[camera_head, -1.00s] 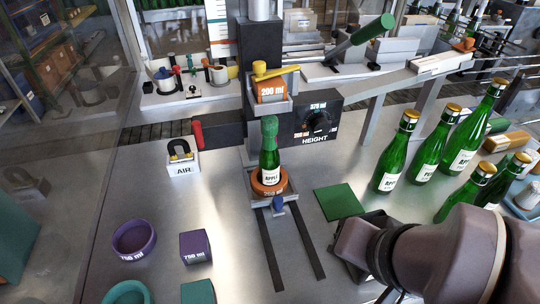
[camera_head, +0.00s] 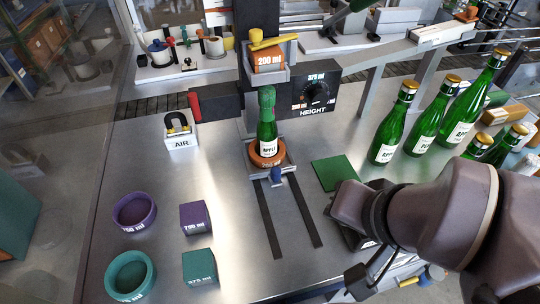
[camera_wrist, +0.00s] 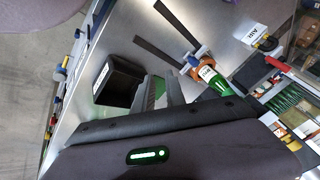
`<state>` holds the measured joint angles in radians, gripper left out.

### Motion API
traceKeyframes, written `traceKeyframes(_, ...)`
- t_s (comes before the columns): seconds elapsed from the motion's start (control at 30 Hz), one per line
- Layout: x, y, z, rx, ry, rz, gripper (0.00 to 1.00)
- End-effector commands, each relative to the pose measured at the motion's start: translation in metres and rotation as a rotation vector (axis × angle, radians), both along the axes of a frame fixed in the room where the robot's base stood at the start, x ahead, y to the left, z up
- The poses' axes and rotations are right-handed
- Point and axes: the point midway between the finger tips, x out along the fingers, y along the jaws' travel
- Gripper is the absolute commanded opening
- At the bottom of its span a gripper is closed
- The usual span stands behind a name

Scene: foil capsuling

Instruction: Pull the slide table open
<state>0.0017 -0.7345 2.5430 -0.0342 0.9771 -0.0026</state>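The slide table (camera_head: 284,172) is a small metal carriage at the far end of two dark rails (camera_head: 268,222), under the capsuling head. A blue handle (camera_head: 276,175) sticks out at its front; it also shows in the wrist view (camera_wrist: 191,61). A green bottle (camera_head: 266,135) with a green foil top stands upright in an orange ring (camera_head: 268,157) on the carriage. My gripper comes in from the right, apart from the handle, and its fingers are mostly hidden behind my wrist in the head view. In the wrist view my gripper (camera_wrist: 164,92) looks open and empty.
A green pad (camera_head: 334,172) lies right of the rails, with several bottles (camera_head: 425,132) behind it. Purple (camera_head: 194,218) and teal (camera_head: 199,267) blocks and rings stand left. A black bin (camera_wrist: 120,82) shows in the wrist view.

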Motion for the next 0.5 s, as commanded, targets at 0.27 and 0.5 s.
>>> traceKeyframes(0.27, 0.112, 0.044, 0.080, -0.139, 0.251, 0.278, 0.47)
traceKeyframes(0.5, 0.185, 0.097, 0.057, -0.260, 0.418, 0.484, 0.47)
